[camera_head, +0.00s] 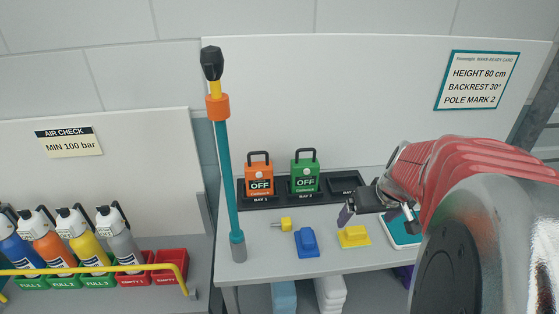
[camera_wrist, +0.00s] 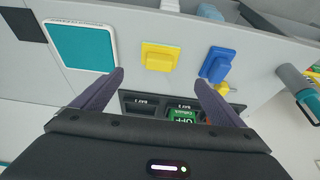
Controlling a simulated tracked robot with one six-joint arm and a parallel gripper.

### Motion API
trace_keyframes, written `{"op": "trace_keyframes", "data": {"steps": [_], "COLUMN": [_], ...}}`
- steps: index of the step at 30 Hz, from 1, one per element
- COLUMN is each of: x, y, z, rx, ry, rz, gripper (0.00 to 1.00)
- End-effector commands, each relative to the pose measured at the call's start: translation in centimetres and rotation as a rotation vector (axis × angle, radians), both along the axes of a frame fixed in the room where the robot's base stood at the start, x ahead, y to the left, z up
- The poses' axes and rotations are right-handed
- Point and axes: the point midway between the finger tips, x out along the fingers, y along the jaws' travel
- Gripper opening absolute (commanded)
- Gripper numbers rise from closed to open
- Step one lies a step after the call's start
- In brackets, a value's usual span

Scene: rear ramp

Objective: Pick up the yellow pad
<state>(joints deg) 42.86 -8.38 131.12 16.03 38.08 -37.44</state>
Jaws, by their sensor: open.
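The yellow pad (camera_head: 354,237) lies flat on the grey bench, a square base with a raised block on top. It also shows in the wrist view (camera_wrist: 159,57), beyond and between my fingertips. My gripper (camera_head: 366,207) is open and empty above the bench, near the pad and towards the back. In the wrist view my two fingers (camera_wrist: 160,78) are spread apart with a gap between them. The pad appears clear of both fingers.
A blue pad (camera_head: 307,242) lies left of the yellow one, and a teal-topped tray (camera_head: 404,229) lies right. A small yellow piece (camera_head: 285,224) and a teal pole (camera_head: 226,165) are further left. Orange (camera_head: 260,178) and green (camera_head: 305,176) battery units stand behind.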

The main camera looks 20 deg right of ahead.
Motion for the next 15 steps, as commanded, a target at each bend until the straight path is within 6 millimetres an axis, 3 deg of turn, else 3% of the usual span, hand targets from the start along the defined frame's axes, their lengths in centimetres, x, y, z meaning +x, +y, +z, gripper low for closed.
{"op": "trace_keyframes", "data": {"steps": [9, 15], "x": [1.4, 2.0], "y": [-0.4, -0.6], "z": [-3.7, -5.2], "rx": [0.001, 0.001], "ry": [0.002, 0.0], "rz": [0.0, 0.0], "gripper": [0.92, 0.92]}}
